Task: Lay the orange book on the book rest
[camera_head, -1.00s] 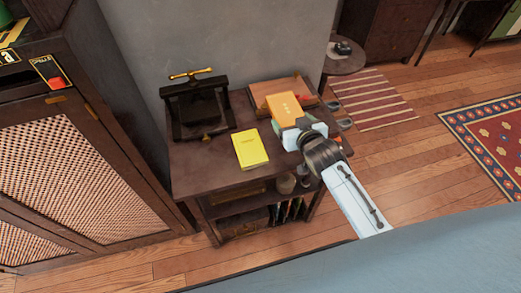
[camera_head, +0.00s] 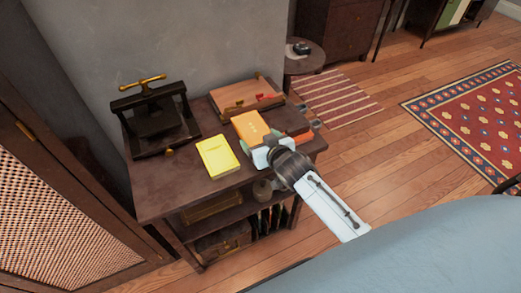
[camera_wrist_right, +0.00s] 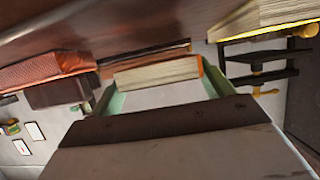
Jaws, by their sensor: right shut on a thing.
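The orange book (camera_head: 251,127) is in my right gripper (camera_head: 266,146), which is shut on its near end. In the right wrist view the book (camera_wrist_right: 157,73) shows its page edge between the green-padded fingers. A wooden sloped board (camera_head: 240,94) with small red parts, which looks like the book rest, stands at the back right of the table. The book is in front of this rest, apart from it in the picture; its height above the table is hard to tell. My left gripper is not in view.
A yellow book (camera_head: 217,157) lies on the table (camera_head: 160,193) left of the gripper. A black press with a brass handle (camera_head: 158,120) stands at the back left. A dark reddish book (camera_head: 291,121) lies right of the orange book, partly hidden.

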